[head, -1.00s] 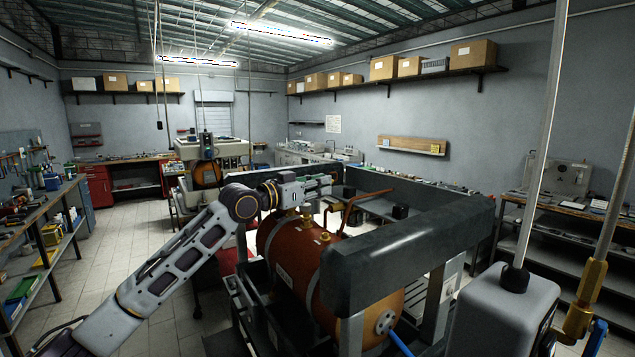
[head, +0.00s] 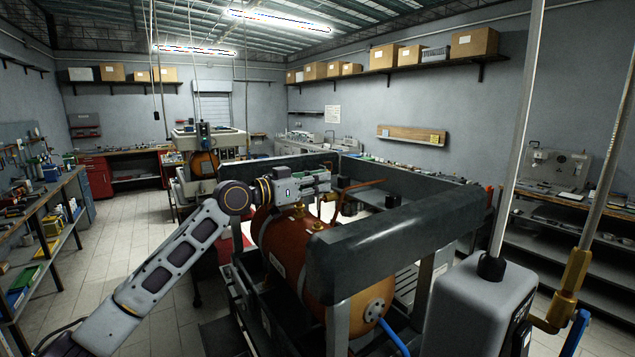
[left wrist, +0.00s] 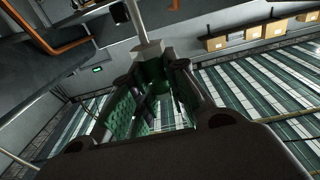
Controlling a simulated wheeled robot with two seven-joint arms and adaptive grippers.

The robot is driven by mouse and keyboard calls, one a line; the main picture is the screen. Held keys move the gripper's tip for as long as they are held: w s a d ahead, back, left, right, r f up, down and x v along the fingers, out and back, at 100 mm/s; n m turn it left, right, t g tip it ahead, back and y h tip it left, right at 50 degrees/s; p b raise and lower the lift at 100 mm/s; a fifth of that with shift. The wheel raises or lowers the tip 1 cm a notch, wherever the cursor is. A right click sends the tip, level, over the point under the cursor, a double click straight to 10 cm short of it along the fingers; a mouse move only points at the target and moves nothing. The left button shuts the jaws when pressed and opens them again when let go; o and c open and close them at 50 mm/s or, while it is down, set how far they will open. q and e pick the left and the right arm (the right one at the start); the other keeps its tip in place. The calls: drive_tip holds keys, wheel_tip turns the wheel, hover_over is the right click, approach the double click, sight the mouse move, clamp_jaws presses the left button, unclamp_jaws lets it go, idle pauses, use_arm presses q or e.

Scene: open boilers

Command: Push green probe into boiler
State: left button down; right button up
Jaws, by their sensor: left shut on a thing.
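The boiler (head: 282,240) is an orange-copper cylinder with metal bands, lying in a dark frame in the middle of the head view. Brass fittings (head: 318,227) stand on its top. My left gripper (head: 322,181) is above the boiler's far part, apart from the brass fittings. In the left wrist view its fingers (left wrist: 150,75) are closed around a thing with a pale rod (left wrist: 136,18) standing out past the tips. Green shows between the fingers, and this appears to be the green probe (left wrist: 152,72). Its far end is unclear. My right gripper is out of view.
A thick dark beam (head: 400,235) of the frame crosses in front of the boiler. A copper pipe (head: 350,188) rises behind the fittings. A grey box (head: 480,305) with a tall rod stands at the near right. Open tiled floor (head: 120,220) lies to the left.

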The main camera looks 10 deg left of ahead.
sight(318, 209)
use_arm(q)
drive_tip(key=shift+f, duration=0.2)
drive_tip(key=shift+a+f+b, duration=0.1)
drive_tip(key=shift+f+b, duration=0.75)
drive_tip(key=shift+f, duration=0.1)
drive_tip(key=shift+f+b, duration=0.85)
drive_tip(key=shift+f, duration=0.5)
drive_tip(key=shift+f+b, duration=1.05)
drive_tip(key=shift+f, duration=0.4)
idle(2.4)
drive_tip(key=shift+r, duration=0.15)
idle(0.8)
drive_tip(key=c, duration=1.3)
unclamp_jaws()
